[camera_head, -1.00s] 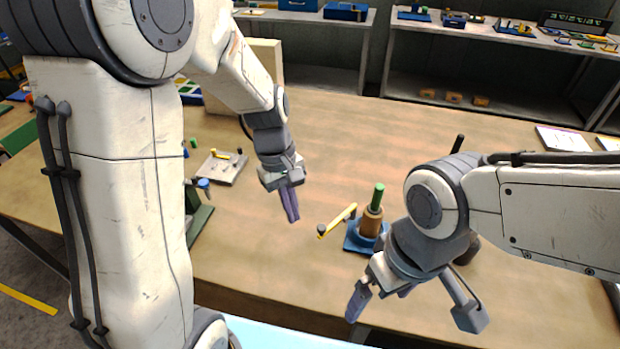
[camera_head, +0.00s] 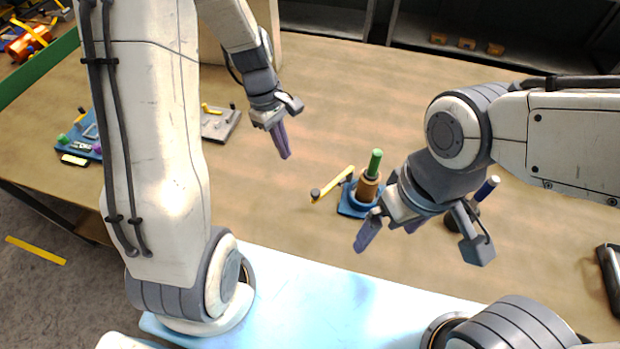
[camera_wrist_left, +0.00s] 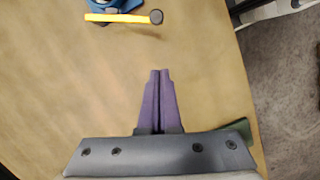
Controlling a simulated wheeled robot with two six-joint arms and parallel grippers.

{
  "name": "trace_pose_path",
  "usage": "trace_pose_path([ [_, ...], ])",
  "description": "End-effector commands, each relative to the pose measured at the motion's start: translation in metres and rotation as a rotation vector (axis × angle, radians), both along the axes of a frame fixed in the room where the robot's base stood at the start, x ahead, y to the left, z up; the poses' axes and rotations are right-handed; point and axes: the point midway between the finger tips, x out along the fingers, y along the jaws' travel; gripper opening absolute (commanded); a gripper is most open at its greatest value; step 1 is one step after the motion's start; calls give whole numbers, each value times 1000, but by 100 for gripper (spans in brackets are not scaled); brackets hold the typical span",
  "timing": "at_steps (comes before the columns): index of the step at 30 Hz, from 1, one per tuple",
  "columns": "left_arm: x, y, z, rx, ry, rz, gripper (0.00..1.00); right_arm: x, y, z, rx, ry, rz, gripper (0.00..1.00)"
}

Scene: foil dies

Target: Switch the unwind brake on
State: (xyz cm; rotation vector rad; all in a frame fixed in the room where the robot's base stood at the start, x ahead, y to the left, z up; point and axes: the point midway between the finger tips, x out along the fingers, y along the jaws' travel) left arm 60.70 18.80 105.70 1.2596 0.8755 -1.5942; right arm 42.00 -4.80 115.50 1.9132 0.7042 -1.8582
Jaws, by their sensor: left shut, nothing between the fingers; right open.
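A blue-based unit (camera_head: 346,209) stands on the table with a copper-brown roll (camera_head: 367,187) and a green top peg (camera_head: 375,162). A yellow lever (camera_head: 335,183) with a dark knob sticks out to its left. The lever also shows at the top of the left wrist view (camera_wrist_left: 118,17). A grey plate (camera_head: 221,123) at left carries another yellow lever (camera_head: 211,108); no label shows which is the unwind brake. My left gripper (camera_head: 286,156) is shut and empty, above the table left of the blue unit, apart from the lever. My right gripper (camera_head: 390,236) is open in front of the unit and partly hides it.
A blue tray (camera_head: 70,157) with small parts lies at the table's left. A dark round-based object with a blue-tipped handle (camera_head: 487,189) stands behind my right gripper. A black object (camera_head: 608,268) lies at the right edge.

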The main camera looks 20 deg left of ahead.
Motion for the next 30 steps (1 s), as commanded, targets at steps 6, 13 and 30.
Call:
trace_pose_path([
  [6,-5,-12,-47,-1,8,-4,0,0,0,4,0,0,0,100],
  [13,-11,-33,-75,0,3,-11,0,0,0,9,0,0,0,100],
  [30,-19,-57,-81,0,0,-7,0,0,0,12,0,0,-1,100],
])
